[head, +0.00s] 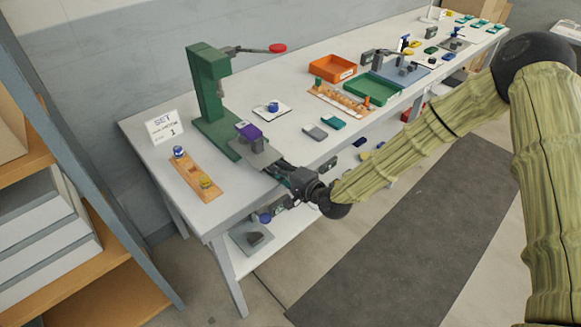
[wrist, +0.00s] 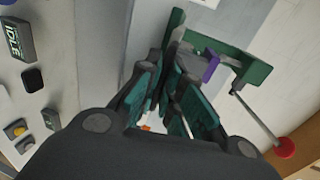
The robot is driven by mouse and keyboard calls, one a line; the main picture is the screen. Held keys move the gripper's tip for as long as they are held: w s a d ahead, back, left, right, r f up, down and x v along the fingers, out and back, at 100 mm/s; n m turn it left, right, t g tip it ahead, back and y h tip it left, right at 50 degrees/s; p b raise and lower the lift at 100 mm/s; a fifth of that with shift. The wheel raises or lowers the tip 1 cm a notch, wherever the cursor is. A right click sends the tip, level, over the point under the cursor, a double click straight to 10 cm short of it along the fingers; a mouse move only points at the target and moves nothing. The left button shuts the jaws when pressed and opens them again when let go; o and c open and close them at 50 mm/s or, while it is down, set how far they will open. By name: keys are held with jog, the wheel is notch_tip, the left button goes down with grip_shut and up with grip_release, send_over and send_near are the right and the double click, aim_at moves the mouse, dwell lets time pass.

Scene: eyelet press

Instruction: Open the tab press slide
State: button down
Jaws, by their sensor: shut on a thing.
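The green press (head: 207,88) stands at the left end of the white table, its lever ending in a red knob (head: 277,48). At its foot is the grey slide (head: 246,150), with a purple block (head: 247,131) on it. My gripper (head: 277,170) is at the slide's front end, over the table's front edge, and is shut on it. In the wrist view the fingers (wrist: 172,78) reach towards the grey slide, with the purple block (wrist: 211,67) beside them. The exact part held is hidden between the fingers.
A wooden holder (head: 190,172) with a blue and a yellow piece lies left of the press. A sign (head: 164,127) stands behind it. A small white plate (head: 271,110), an orange tray (head: 333,67) and a green tray (head: 373,89) are to the right. Shelving stands at far left.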

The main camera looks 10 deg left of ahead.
jog(key=c, duration=1.9)
grip_release()
jog(key=shift+o, duration=0.2)
jog(key=shift+w, duration=0.1)
jog(key=v, duration=1.2)
